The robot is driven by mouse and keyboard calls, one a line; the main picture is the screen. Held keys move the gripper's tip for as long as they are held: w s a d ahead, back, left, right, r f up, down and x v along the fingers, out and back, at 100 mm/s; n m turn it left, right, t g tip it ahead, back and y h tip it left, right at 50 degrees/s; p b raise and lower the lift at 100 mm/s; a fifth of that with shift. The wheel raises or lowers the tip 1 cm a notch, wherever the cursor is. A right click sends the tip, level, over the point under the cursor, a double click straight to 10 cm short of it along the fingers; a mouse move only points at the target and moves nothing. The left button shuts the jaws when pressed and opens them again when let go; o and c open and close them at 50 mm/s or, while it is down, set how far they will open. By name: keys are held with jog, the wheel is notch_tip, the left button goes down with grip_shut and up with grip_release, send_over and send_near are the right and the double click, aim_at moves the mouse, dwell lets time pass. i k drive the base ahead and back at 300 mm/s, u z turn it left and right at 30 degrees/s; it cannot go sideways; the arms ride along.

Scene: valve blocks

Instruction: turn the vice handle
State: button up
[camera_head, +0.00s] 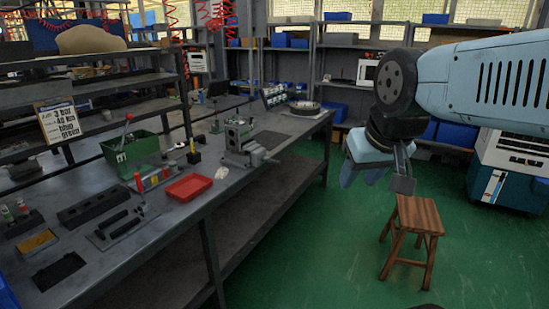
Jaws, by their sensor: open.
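A grey metal vice (238,142) stands on the workbench, near its front edge. A thin bar at its front right, low down, looks like the vice handle (268,159), but it is small and its exact angle cannot be told. My gripper (377,180) hangs in the air to the right of the bench, over the floor side, pointing down. It is open and holds nothing. It is well apart from the vice and its handle.
The workbench (185,228) carries a green bin (130,155), a red tray (188,187) and dark blocks (92,208). A wooden stool (418,215) stands on the green floor below my gripper. Shelves line the back. The floor between bench and stool is clear.

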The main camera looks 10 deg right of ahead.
aim_at(266, 159)
jog(key=z, duration=0.05)
jog(key=i, duration=0.2)
jog(key=u, duration=0.15)
jog(key=k, duration=1.25)
jog(key=z, duration=0.45)
jog(key=i, duration=1)
jog(key=z, duration=0.3)
jog(key=i, duration=1.25)
jog(key=u, duration=0.55)
